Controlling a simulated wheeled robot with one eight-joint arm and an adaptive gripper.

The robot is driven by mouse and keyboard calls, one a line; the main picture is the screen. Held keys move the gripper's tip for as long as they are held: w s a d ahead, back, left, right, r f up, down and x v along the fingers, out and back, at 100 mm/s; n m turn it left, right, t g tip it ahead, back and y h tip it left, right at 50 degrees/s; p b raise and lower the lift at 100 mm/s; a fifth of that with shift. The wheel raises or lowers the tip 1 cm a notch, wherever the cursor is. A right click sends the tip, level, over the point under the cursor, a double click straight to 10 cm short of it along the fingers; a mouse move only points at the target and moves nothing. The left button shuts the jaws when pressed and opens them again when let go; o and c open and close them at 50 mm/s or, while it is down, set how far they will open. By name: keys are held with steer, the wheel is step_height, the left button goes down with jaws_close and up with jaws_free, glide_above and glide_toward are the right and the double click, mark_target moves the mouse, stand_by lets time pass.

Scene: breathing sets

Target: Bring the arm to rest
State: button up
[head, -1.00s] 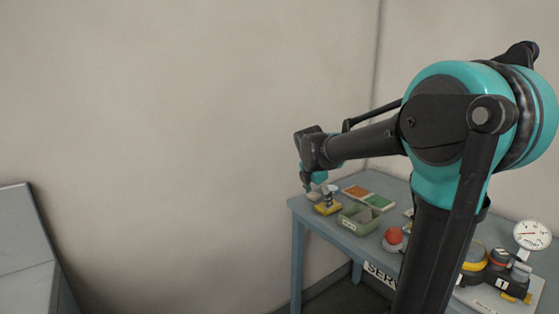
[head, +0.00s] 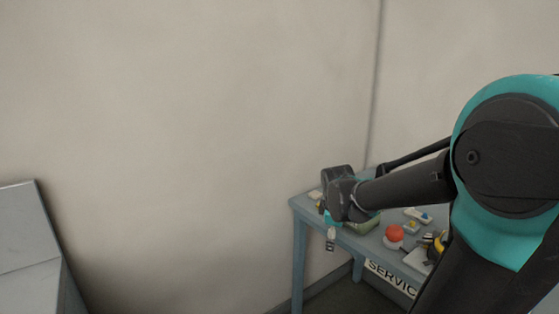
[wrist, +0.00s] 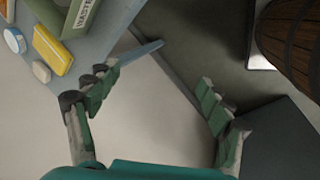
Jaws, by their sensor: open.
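My gripper (head: 331,242) hangs at the front left edge of the blue-grey table (head: 300,204) in the head view, at the end of my black and teal arm. In the wrist view my gripper (wrist: 160,80) has its two green-padded fingers spread wide, with nothing between them. My gripper's wrist hides part of the table top in the head view.
A green bin marked WASTE (wrist: 80,14), a yellow block (wrist: 52,50) and small pale pieces lie on the table. A red ball (head: 395,232) sits further right. A wooden barrel (wrist: 295,40) is at upper right in the wrist view.

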steer(key=s+d+f+m, duration=0.1)
steer(key=s+f+m, duration=0.4)
steer(key=s+m, duration=0.2)
steer(key=s+d+f+m+y, duration=0.1)
steer(key=s+f+m, duration=0.4)
steer(key=s, duration=0.3)
steer(key=shift+m, duration=0.9)
steer(key=shift+o, duration=0.3)
steer(key=shift+a, duration=0.1)
